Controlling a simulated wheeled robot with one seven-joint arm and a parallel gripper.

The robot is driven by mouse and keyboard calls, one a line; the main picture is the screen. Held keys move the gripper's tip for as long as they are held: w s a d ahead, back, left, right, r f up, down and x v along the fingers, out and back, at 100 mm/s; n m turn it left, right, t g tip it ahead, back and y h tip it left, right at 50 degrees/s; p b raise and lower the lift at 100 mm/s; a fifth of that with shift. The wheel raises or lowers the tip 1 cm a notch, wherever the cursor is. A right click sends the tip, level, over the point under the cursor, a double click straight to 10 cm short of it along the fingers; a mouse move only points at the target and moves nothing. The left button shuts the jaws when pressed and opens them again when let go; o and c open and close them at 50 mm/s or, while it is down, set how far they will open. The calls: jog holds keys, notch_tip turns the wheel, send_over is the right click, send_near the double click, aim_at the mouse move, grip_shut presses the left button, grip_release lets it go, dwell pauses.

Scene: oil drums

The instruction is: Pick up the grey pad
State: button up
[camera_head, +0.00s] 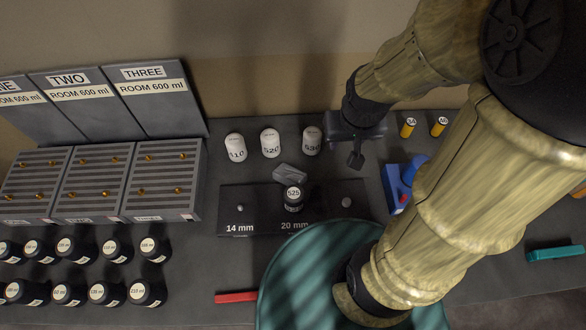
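A small grey block, which looks like the grey pad (289,172), lies on the dark bench behind a black-capped bottle marked 525 (293,197). It sits at the back edge of the dark plate marked 14 mm and 20 mm (250,212). My gripper (356,160) is to the right of the pad, apart from it, and points down near the back of the bench. Its fingers look small and overlap, so whether they are open or shut does not show. I see nothing held in it.
White bottles (270,143) stand behind the pad, the nearest close to my gripper. A blue device (397,188) and yellow vials (407,128) are to the right. Grey racks (167,178) and several dark bottles (111,248) fill the left. A green drum (285,280) stands in front.

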jog(key=shift+s, duration=0.1)
jog(key=shift+o, duration=0.4)
jog(key=shift+s, duration=0.1)
jog(key=o, duration=0.4)
jog(key=shift+a, duration=0.1)
jog(key=o, duration=0.3)
jog(key=shift+w+a+f, duration=0.15)
jog(key=shift+w+f, duration=0.05)
jog(key=shift+w, duration=0.1)
jog(key=o, duration=0.6)
jog(key=w+a+f+m+b, duration=0.1)
jog(key=a, duration=0.1)
jog(key=w+a+f+m+g+b, duration=0.1)
jog(key=a, duration=0.1)
jog(key=w+a+f+m+g+b, duration=0.1)
jog(key=w+b, duration=0.1)
jog(key=shift+a+f+m, duration=0.25)
jog(key=shift+a+m, duration=0.05)
jog(key=shift+a, duration=0.1)
jog(key=a+f+m+b, duration=0.1)
jog(key=a, duration=0.2)
jog(key=w+a+m+g+h+b, duration=0.1)
jog(key=a+m, duration=0.1)
jog(key=a, duration=0.1)
jog(key=w+a+f+m+g+b, duration=0.1)
jog(key=a, duration=0.2)
jog(key=shift+w+a+f+m+h, duration=0.2)
jog(key=shift+a+f+m+h, duration=0.1)
jog(key=shift+h, duration=0.1)
